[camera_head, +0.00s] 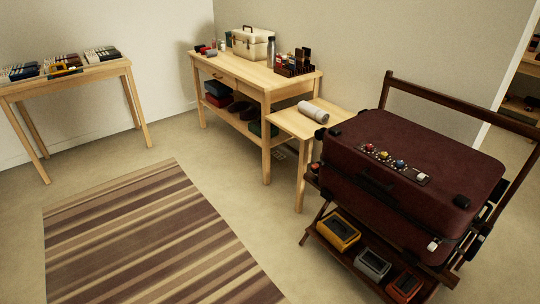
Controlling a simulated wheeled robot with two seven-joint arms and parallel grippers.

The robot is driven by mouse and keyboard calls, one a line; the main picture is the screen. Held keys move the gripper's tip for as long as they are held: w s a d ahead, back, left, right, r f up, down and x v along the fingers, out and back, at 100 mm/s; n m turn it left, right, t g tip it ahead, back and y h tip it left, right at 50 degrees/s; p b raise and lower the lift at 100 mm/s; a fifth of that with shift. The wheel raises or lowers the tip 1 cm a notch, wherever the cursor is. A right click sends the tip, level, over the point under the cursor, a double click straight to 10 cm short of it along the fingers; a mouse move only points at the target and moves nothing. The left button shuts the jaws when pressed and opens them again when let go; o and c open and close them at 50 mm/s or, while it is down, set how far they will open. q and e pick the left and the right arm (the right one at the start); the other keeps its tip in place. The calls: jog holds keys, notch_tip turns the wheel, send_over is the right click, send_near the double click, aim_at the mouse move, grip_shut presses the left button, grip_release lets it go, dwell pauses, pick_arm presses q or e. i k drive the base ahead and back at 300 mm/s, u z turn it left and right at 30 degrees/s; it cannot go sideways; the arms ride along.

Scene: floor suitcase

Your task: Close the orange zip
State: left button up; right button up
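A dark red suitcase (405,180) lies flat on a dark wooden rack (437,103) at the right. A small strip on its lid carries red, yellow and blue round pieces (384,155). I cannot make out an orange zip on the suitcase; its seam is dark and small. An orange-red case (405,286) sits at the front right of the rack's low shelf, with a dark top; whether it has a zip is too small to tell. Neither of my grippers is in view.
A yellow case (338,231) and a grey case (373,264) share the low shelf. A small table with a pale roll (314,111) stands beside the suitcase. Behind is a workbench (255,78). A striped rug (150,240) covers open floor at the left.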

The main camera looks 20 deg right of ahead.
aim_at(315, 166)
jog(key=z, duration=0.3)
jog(key=i, duration=1.1)
jog(key=z, duration=0.75)
